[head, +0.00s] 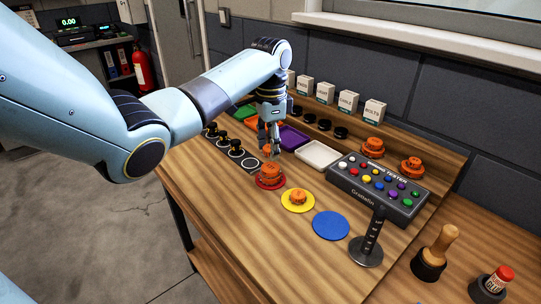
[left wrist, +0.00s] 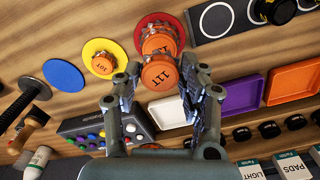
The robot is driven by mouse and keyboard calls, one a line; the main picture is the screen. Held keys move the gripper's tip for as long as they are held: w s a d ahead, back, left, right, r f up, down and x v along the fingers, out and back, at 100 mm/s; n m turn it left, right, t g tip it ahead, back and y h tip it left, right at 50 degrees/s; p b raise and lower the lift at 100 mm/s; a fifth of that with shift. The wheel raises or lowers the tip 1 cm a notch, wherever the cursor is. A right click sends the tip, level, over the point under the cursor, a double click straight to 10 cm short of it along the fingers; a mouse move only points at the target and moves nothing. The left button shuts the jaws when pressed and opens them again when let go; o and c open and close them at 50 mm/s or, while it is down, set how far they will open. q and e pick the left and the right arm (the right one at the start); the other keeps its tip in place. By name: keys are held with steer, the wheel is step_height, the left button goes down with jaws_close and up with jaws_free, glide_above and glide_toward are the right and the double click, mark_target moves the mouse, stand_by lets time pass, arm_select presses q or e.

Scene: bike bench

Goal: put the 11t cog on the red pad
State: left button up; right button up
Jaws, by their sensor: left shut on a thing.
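The orange 11t cog (left wrist: 160,72), marked 11T, is held between the fingertips of my left gripper (left wrist: 158,92). In the head view the left gripper (head: 269,143) points down above the red pad, with a bit of orange at its tips. The red pad (head: 258,183) lies on the bench and shows in the wrist view too (left wrist: 139,32). Another orange cog (head: 271,171) sits on this pad, below the held one; its marking is not readable. Whether the two cogs touch, I cannot tell. My right gripper is out of view.
A yellow pad (head: 286,206) holds a cog marked 10T (left wrist: 103,63). The blue pad (head: 331,226) is bare. A button tester (head: 375,188), a white tray (head: 318,154) and a purple tray (head: 291,138) stand close by. Two orange cogs (head: 373,147) are at the back.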

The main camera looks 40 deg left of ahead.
mark_target(271, 167)
arm_select(q)
steer(key=shift+f, duration=1.9)
steer(key=o, duration=1.1)
steer(key=shift+f, duration=0.1)
steer(key=shift+r, duration=0.3)
step_height(271, 167, up, 11)
steer(key=shift+f+b, duration=0.1)
steer(key=shift+b, duration=0.25)
steer(key=shift+r, duration=0.45)
